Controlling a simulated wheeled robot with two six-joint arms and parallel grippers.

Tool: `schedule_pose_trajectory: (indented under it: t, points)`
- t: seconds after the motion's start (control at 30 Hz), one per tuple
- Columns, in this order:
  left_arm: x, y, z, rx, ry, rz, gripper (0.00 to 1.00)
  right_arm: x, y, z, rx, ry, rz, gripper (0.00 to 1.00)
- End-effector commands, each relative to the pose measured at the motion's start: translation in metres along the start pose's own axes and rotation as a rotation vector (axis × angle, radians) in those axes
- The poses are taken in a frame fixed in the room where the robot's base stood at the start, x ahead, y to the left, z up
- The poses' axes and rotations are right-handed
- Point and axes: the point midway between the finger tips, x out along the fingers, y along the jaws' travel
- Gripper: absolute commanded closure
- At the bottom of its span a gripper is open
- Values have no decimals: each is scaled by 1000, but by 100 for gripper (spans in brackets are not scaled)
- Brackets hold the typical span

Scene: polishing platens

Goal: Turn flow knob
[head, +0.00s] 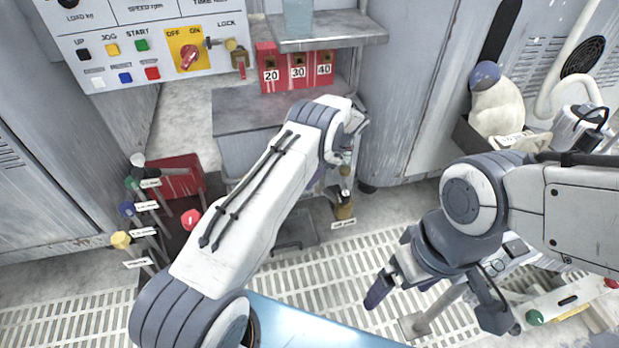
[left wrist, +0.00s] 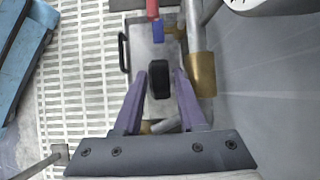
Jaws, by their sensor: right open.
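A black knob (left wrist: 159,79), which looks like the flow knob, sits on a grey metal box in the left wrist view. My left gripper (left wrist: 161,74) is open, with one purple finger on each side of the knob in the picture. The left fingertip looks close to the knob and a gap shows on the right; I cannot tell contact or depth. In the head view my left arm hides the knob and most of that gripper. My right gripper (head: 436,303) is open and empty above the floor grating at the lower right.
A brass fitting (left wrist: 201,74) and pipe stand right of the knob. The control panel (head: 150,45) with the red switch is at the upper left. Several coloured-knob levers (head: 126,209) stand at the left. A red box (head: 297,67) marked 20, 30, 40 sits on the shelf.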

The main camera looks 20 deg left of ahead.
Motion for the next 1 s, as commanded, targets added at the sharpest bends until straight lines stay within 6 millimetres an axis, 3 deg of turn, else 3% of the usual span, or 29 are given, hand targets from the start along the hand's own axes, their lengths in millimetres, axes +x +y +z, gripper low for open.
schedule_pose_trajectory:
  t: [0.23, 0.6, 1.0]
  points:
    - [-14, 0, 1, -1, 1, -1, 60, -7, 0, 0, 0, 0, 0, 0]
    - [-84, 0, 0, 1, 1, -2, 60, -26, -2, -2, 0, 0, 0, 0]
    - [-104, 0, 0, 0, 0, 0, 60, -26, -2, -1, 0, 0, 0, 0]
